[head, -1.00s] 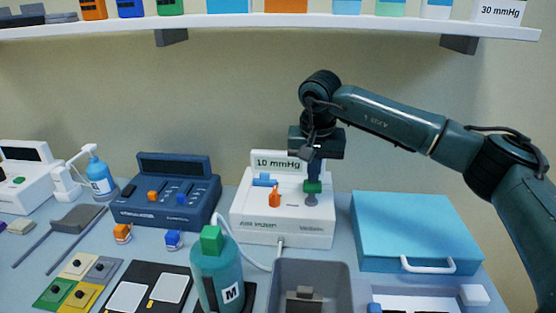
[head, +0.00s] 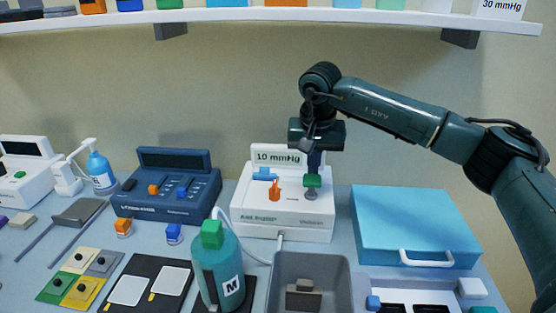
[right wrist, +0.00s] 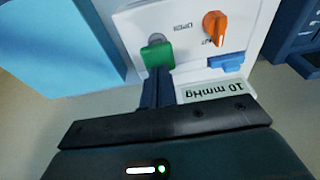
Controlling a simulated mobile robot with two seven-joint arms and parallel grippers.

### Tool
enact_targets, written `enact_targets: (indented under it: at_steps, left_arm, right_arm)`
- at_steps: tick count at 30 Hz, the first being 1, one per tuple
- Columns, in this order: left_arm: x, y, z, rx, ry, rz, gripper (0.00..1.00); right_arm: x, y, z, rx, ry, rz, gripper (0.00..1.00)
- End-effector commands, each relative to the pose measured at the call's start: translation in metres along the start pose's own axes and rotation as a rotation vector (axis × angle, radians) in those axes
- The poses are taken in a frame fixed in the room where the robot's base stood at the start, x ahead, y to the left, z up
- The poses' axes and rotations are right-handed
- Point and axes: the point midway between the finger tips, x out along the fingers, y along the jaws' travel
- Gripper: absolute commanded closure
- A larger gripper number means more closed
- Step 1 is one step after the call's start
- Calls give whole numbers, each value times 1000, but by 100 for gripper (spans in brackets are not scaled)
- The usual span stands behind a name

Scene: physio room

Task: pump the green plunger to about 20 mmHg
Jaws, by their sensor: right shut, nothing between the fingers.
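The white pump unit (head: 284,218) stands at the back middle of the table, and its display (head: 278,157) reads 10 mmHg. The green plunger (head: 312,181) stands raised on a grey stem at its right side. My right gripper (head: 314,170) points down, its shut, empty fingers directly above the plunger. In the right wrist view the fingertips end at the edge of the green plunger (right wrist: 158,56); whether they touch it I cannot tell. An orange knob (head: 274,190) and a blue part (head: 265,174) sit left of the plunger. My left gripper is out of view.
A blue case (head: 415,222) lies to the right and a dark blue console (head: 168,190) to the left. A teal bottle (head: 220,270) with a green cap and a grey bin (head: 338,272) stand in front. A white shelf (head: 270,16) runs above.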

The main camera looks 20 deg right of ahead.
Motion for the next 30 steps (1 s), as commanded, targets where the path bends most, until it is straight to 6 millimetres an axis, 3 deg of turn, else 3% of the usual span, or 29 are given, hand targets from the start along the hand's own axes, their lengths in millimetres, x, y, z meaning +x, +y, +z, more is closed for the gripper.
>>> enact_targets:
  at_steps: [30]
  left_arm:
    - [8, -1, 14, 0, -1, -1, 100]
  right_arm:
    - [27, 0, 6, 0, -2, 2, 100]
